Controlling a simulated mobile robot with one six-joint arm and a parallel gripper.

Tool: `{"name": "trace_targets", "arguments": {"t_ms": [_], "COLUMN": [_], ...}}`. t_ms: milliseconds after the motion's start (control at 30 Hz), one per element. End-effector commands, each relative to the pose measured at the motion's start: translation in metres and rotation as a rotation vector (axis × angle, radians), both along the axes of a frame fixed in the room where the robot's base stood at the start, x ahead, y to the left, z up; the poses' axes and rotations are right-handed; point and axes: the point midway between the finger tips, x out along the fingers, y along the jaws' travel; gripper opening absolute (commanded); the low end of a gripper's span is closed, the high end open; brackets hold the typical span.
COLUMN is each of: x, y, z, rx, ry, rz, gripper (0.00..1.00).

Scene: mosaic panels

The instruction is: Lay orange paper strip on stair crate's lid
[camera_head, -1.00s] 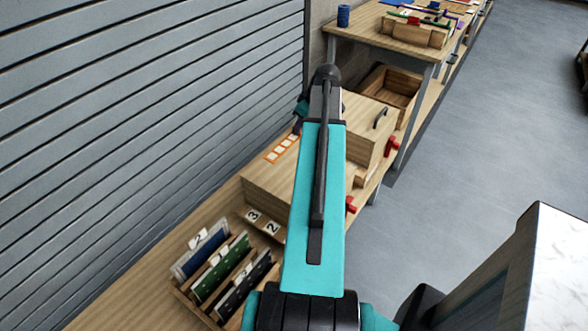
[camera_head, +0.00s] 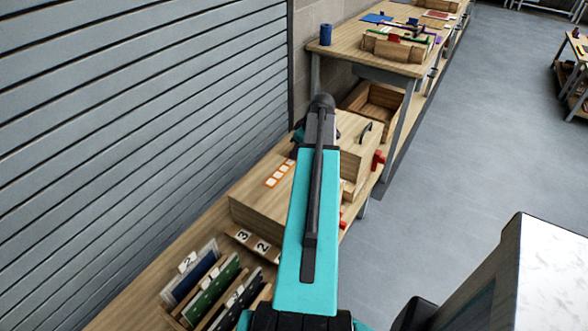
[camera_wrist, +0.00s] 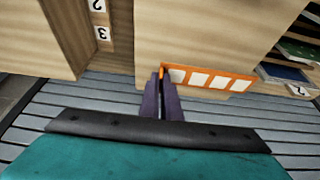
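The orange paper strip (camera_head: 279,173) has a row of white squares. In the head view it shows over the lower wooden top of the stair crate (camera_head: 247,195), near its wall-side edge. In the wrist view, the fingers of my gripper (camera_wrist: 163,76) are close together at the left end of the strip (camera_wrist: 210,80), shut on it. The strip extends right from the fingers, over the pale wooden lid (camera_wrist: 205,35) close to its edge. I cannot tell whether it touches the lid. In the head view my arm hides the fingers and part of the crate.
A rack of folders (camera_head: 205,285) stands on the near bench. White number plates (camera_head: 252,241) lie beside the crate. An open wooden box (camera_head: 375,102) lies beyond it. A grey shuttered wall (camera_head: 130,130) runs along the left; the floor at right is open.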

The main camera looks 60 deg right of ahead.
Motion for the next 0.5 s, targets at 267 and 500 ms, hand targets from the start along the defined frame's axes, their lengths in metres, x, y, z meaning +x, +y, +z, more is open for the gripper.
{"name": "trace_targets", "arguments": {"t_ms": [267, 500], "x": [0.000, 0.000], "y": [0.000, 0.000], "z": [-0.029, -0.037], "rx": [0.002, 0.001], "ry": [0.000, 0.000], "rz": [0.001, 0.000], "gripper": [0.00, 0.00]}}
